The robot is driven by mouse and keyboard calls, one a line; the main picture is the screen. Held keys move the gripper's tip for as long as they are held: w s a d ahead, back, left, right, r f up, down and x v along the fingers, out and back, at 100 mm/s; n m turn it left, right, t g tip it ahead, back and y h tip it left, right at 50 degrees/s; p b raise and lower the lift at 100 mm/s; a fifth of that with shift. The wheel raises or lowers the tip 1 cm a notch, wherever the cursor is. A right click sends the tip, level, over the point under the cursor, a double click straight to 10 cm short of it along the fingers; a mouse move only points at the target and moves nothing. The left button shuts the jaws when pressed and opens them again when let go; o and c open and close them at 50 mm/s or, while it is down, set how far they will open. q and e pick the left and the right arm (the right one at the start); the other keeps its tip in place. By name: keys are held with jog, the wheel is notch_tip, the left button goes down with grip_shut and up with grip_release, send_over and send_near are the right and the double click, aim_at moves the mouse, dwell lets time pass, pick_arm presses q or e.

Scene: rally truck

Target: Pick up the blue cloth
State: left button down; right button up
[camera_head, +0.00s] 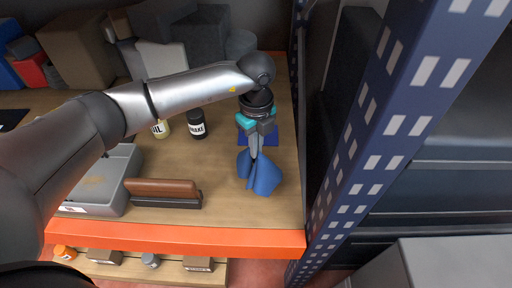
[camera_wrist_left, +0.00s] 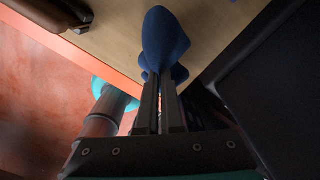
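The blue cloth (camera_head: 262,176) hangs in folds below my left gripper (camera_head: 254,150) in the head view, over the right end of the wooden shelf (camera_head: 225,205). My left gripper points down and its fingers are closed on the top of the cloth. In the left wrist view the bunched cloth (camera_wrist_left: 163,40) sits at the tips of the two dark fingers (camera_wrist_left: 160,85). Whether the cloth's lower edge touches the shelf is hard to tell. My right gripper is not in view.
A brown-and-black brush (camera_head: 165,193) and a grey tray (camera_head: 120,180) lie left of the cloth. Two bottles, one dark (camera_head: 197,125), stand behind. A blue perforated upright (camera_head: 370,130) rises close on the right. The shelf has an orange front edge (camera_head: 180,239).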

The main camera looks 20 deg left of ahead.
pick_arm(q)
notch_tip(320, 180, up, 5)
jog(key=p, duration=0.3)
jog(key=shift+f, duration=0.1)
jog(key=shift+s, duration=0.1)
dwell(1.0)
